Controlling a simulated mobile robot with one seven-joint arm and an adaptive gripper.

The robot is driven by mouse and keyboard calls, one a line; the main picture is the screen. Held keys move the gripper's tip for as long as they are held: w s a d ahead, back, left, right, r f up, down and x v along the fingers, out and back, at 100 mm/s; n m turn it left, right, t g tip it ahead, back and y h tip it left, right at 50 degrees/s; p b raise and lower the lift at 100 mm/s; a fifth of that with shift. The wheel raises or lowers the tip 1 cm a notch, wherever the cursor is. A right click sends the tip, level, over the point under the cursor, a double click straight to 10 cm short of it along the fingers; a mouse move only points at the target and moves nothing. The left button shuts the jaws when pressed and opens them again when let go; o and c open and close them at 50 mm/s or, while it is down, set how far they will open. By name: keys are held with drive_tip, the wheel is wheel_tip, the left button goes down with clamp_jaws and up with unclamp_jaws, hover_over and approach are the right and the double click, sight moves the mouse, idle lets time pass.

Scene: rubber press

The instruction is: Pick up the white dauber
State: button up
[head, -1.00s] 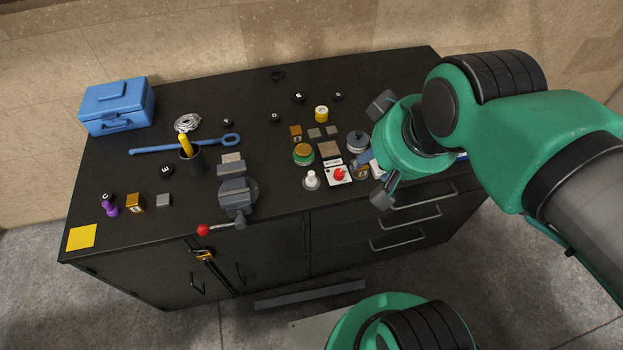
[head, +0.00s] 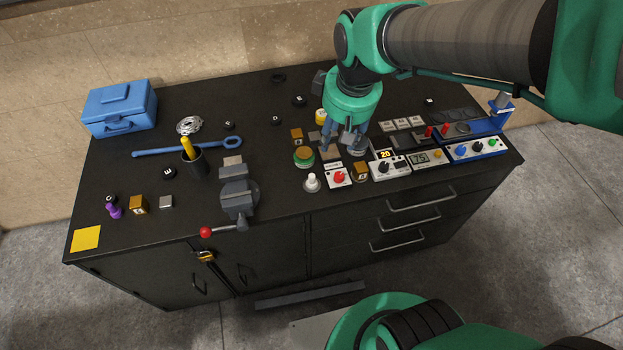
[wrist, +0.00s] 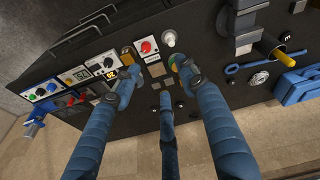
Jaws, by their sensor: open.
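The white dauber (head: 312,183), a small white knob on a pale round base, stands upright near the front edge of the black bench, left of the white box with the red knob. It also shows in the wrist view (wrist: 169,38), at the top beyond my fingers. My gripper (head: 341,143) is open and points down over the small tiles, behind and to the right of the dauber and apart from it. In the wrist view my spread fingers (wrist: 150,78) hold nothing between them.
The red-knob box (head: 339,176) stands just right of the dauber, and a green-and-gold round tin (head: 303,157) stands behind it. The grey vise (head: 238,193) is to its left. Control boxes (head: 390,168) crowd the right side. The bench's front edge is close.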

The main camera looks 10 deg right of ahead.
drive_tip(key=w+a+f+n+g, duration=0.1)
drive_tip(key=w+a+f+n, duration=0.1)
drive_tip(key=w+f, duration=0.45)
drive_tip(key=n+g+p, duration=0.2)
drive_tip(key=n, duration=0.1)
hover_over(312, 176)
wheel_tip(312, 176, down, 10)
drive_tip(key=shift+r, duration=0.25)
drive_tip(key=shift+d, duration=0.1)
drive_tip(key=shift+f+b, duration=0.7)
drive_tip(key=shift+f, duration=3.6)
drive_tip(key=shift+f+b, duration=0.45)
drive_tip(key=shift+f, duration=2.15)
drive_tip(key=shift+c, duration=0.3)
